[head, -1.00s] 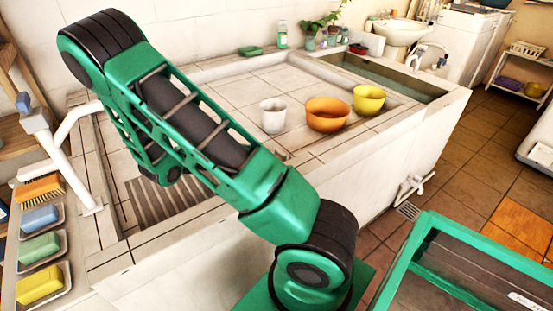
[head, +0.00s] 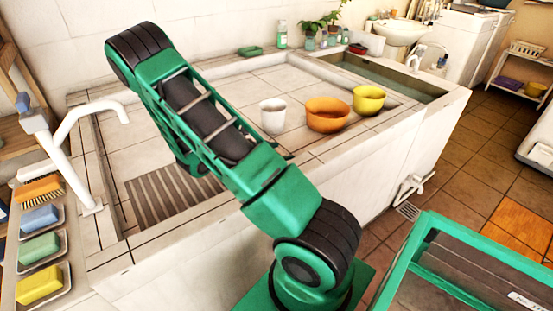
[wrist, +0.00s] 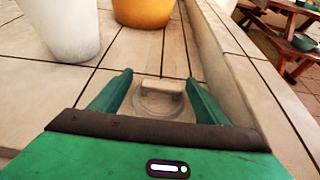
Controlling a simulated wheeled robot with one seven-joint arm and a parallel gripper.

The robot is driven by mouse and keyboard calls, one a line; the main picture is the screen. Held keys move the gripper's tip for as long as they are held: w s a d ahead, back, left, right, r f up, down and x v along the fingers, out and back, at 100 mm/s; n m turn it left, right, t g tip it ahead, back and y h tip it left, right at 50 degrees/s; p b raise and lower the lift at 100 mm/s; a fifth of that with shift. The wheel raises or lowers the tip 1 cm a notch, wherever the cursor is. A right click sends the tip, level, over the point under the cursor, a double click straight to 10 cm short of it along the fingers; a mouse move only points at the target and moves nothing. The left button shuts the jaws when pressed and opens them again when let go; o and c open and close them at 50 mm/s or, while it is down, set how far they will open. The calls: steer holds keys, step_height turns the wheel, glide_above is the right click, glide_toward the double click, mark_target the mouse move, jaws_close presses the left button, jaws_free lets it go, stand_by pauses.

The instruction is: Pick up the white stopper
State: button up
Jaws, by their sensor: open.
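The white stopper (wrist: 160,104), a pale round disc with a raised grip bar on top, lies on the tiled surface in the wrist view. My gripper (wrist: 159,78) is open, with one green finger at each side of the stopper and nothing held. The stopper's near edge is partly hidden by the gripper body. In the head view my arm hides the stopper, and the gripper cannot be made out clearly.
A white cup (head: 273,115), an orange bowl (head: 327,114) and a yellow bowl (head: 368,100) stand on the tiles. In the wrist view the white cup (wrist: 65,25) and orange bowl (wrist: 143,8) are just beyond the gripper. A raised ledge (wrist: 235,80) runs along the right.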

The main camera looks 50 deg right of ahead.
steer(key=shift+d, duration=0.15)
steer(key=c, duration=1.1)
steer(key=shift+c, duration=0.2)
steer(key=shift+r, duration=0.1)
